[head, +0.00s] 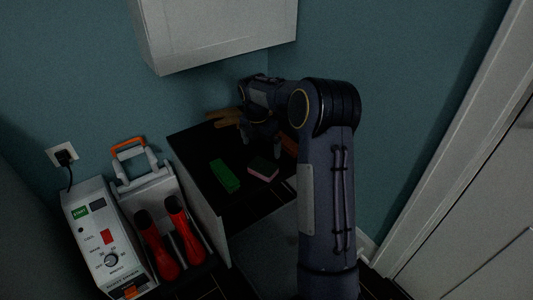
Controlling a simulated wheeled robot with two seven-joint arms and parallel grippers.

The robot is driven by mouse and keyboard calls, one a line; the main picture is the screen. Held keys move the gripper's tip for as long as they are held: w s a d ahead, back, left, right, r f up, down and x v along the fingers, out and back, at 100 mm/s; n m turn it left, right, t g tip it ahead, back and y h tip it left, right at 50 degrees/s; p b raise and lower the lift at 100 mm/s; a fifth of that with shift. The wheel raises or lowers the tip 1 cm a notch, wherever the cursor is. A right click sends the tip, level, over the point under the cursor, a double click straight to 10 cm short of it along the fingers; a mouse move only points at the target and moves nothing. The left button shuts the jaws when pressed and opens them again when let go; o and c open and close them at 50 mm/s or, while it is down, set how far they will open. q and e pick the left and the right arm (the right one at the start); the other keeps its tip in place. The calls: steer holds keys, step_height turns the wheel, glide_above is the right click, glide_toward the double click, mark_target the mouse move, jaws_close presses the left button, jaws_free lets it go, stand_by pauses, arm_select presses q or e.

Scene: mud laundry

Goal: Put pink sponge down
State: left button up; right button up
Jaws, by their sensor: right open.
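The pink sponge (263,169) lies on the dark top of a low cabinet (208,164), near its front edge. Its side edge looks green. My right gripper (260,142) is open and points down just behind the sponge, apart from it. My right arm reaches in from the bottom right and hides part of the cabinet top. My left gripper is out of view.
A green block (224,176) lies left of the sponge. A brown item (223,116) sits at the back. A boot dryer with red boots (155,246) and a white control box (101,238) stand left. A white wall cabinet (214,32) hangs above.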

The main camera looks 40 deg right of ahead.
steer(key=s+a+r+m+t+y, duration=0.3)
steer(key=s+a+r+m, duration=0.95)
steer(key=s, duration=0.35)
steer(key=s+a+f+m+t+y, duration=0.2)
steer(key=s+a+f+m, duration=0.2)
steer(key=s+a+m, duration=0.6)
steer(key=s+a, duration=0.1)
steer(key=s, duration=0.2)
steer(key=shift+s+p, duration=0.3)
steer(key=shift+s, duration=0.1)
steer(key=shift+m, duration=0.25)
